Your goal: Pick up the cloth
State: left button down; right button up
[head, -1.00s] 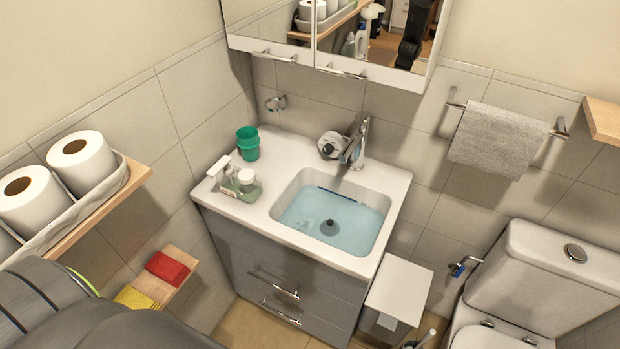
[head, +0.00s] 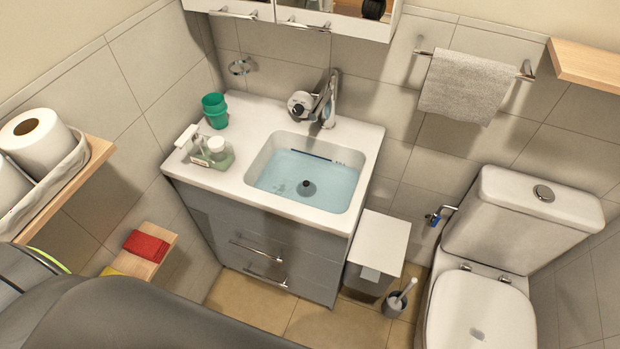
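A folded red cloth (head: 146,247) lies on a small low wooden shelf (head: 150,268) at the lower left. A yellow cloth (head: 112,271) lies beside it on the same shelf, mostly hidden behind my dark arm. A grey towel (head: 467,86) hangs over a metal rail on the wall at the upper right. I cannot tell which of these the task means. Neither of my grippers is in view.
A washbasin (head: 308,178) holding water stands on a grey cabinet, with a green cup (head: 215,111) and soap bottles on its left. Toilet rolls (head: 36,136) sit on the left shelf. A white bin (head: 378,246), toilet brush (head: 397,300) and toilet (head: 478,305) are to the right.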

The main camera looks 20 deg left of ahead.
aim_at(145, 245)
jog(key=u, duration=0.5)
jog(key=j+u, duration=0.15)
jog(key=u, duration=0.3)
jog(key=j+u, duration=0.1)
jog(key=u, duration=0.9)
jog(key=z, duration=1.3)
jog(key=u, duration=1.3)
